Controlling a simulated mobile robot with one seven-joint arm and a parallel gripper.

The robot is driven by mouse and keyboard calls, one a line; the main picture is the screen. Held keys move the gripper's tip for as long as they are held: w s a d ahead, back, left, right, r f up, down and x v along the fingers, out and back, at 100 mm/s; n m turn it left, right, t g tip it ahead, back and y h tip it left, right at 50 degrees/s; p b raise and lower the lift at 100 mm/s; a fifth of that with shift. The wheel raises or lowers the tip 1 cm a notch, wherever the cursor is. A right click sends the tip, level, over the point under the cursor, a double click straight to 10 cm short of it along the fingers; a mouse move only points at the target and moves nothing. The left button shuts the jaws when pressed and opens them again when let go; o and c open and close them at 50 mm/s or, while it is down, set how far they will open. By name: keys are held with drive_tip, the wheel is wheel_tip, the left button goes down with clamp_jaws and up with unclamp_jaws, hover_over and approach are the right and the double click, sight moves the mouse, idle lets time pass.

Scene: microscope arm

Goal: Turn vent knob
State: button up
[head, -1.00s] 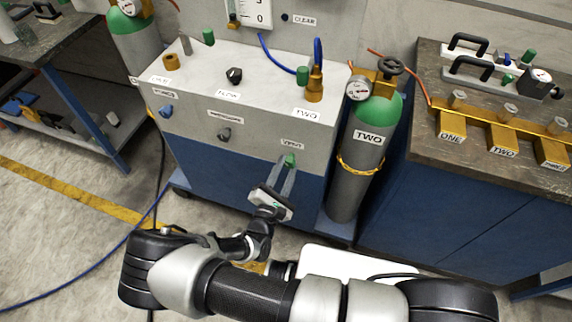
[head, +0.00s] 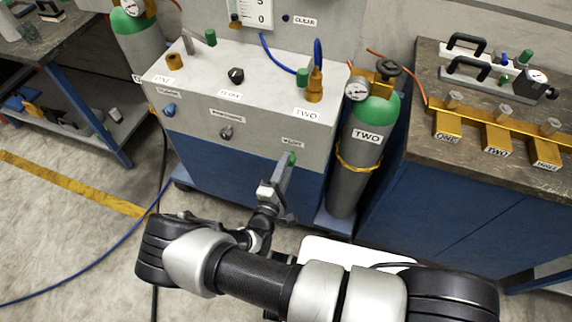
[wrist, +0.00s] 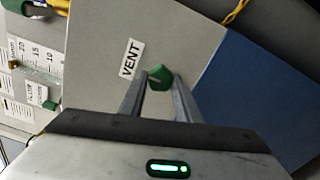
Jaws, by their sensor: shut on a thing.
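The green vent knob (wrist: 159,77) is on the front of the grey and blue cabinet, beside the white VENT label (wrist: 132,59). In the head view the knob (head: 291,158) sits at the right of the cabinet front, just under its label. My gripper (wrist: 160,90) is shut on the knob, with one finger on each side of it. In the head view the gripper (head: 288,168) is seen nearly edge-on, so one finger mostly hides the other. The wrist view shows the panel and label strongly tilted.
A blue knob (head: 169,110) and a dark knob (head: 226,132) are on the same front. A grey cylinder (head: 363,150) labelled TWO stands close right of the cabinet. A workbench (head: 470,190) is farther right. Floor at the left is open, with a blue hose across it.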

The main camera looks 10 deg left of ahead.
drive_tip(key=shift+w+r, duration=0.1)
idle(0.3)
drive_tip(key=o, duration=1.1)
drive_tip(key=shift+c, duration=0.2)
drive_tip(key=s+a, duration=0.1)
drive_tip(key=s, duration=1.6)
drive_tip(key=shift+s+a, duration=0.15)
drive_tip(key=shift+s, duration=0.1)
